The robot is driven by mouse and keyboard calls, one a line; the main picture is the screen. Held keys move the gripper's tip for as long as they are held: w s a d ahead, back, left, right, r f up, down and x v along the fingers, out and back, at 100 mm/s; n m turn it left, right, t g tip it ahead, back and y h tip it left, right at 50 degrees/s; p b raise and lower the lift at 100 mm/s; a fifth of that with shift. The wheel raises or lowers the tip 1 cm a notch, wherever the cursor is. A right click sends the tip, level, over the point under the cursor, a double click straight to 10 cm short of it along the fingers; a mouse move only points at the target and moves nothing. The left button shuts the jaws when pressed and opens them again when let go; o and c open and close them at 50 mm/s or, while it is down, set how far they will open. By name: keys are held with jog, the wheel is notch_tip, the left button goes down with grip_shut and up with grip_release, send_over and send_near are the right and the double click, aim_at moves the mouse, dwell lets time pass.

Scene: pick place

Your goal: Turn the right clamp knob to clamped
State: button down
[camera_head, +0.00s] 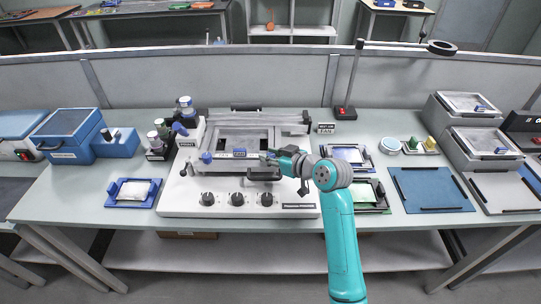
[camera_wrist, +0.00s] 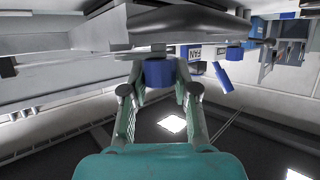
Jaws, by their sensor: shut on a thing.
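The printing machine (camera_head: 170,200) is a white base with a grey frame on top, in the middle of the bench. The left clamp knob (camera_head: 207,157) is blue and sits at the frame's front left. I cannot tell the knob's turn angle.
Several black dials (camera_head: 237,199) line the base's front. A blue tray (camera_head: 132,193) lies left of the machine, and bottles (camera_head: 186,107) stand behind left. A tray with a green sheet (camera_head: 366,194) lies just right of my arm. A blue mat (camera_head: 431,190) is farther right.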

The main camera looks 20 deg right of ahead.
aim_at(271, 156)
jog(key=n+g+y, duration=0.5)
jog(key=n, duration=0.1)
jog(key=shift+n+y, duration=0.3)
jog(key=n+g+y, duration=0.1)
jog(key=n+g, duration=0.1)
jog(key=g, duration=0.1)
jog(key=n+g, duration=0.3)
jog(key=shift+y, duration=0.4)
jog(key=shift+n+g, duration=0.4)
jog(key=c, duration=0.9)
grip_release()
jog(key=shift+o, duration=0.2)
notch_tip(271, 156, up, 10)
jog(key=shift+s, duration=0.1)
